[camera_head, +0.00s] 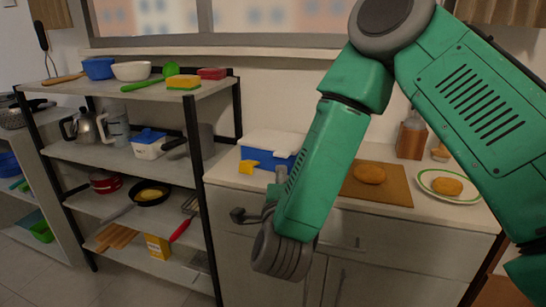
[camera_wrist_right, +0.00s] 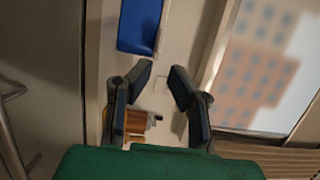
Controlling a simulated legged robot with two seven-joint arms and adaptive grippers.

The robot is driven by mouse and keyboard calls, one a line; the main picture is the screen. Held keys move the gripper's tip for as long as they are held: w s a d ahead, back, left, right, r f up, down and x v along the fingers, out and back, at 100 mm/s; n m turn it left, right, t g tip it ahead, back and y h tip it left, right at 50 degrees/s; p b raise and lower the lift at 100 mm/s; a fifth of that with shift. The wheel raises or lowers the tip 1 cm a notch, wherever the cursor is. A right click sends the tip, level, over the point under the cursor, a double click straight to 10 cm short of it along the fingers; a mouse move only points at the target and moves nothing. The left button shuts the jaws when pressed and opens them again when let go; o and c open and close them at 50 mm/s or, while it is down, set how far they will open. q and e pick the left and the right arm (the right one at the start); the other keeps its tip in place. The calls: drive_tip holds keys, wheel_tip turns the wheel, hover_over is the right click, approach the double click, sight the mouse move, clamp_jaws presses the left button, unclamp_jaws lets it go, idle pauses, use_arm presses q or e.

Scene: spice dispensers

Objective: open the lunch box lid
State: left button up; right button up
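The lunch box (camera_head: 262,158) sits on the counter at its left end. It has a blue body, a white lid that looks closed, and a yellow latch (camera_head: 246,167) at its front left. My right arm hides part of its right side. My right gripper (camera_head: 240,214) is in front of the counter, below and apart from the box. In the right wrist view the gripper (camera_wrist_right: 160,78) has its two fingers apart with nothing between them. A blue surface (camera_wrist_right: 139,25), probably the lunch box, shows beyond the fingertips. My left gripper is not in view.
A cutting board (camera_head: 393,190) with a bread piece (camera_head: 369,174) and a plate (camera_head: 424,184) with another lie right of my forearm. A wooden dispenser (camera_head: 411,137) stands behind. A shelf rack (camera_head: 192,140) with kitchenware stands left. A drawer handle (camera_head: 345,243) is below the counter.

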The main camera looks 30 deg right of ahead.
sight(281, 157)
drive_tip(key=x, duration=1)
drive_tip(key=shift+w+d, duration=0.2)
drive_tip(key=shift+w, duration=0.05)
clamp_jaws()
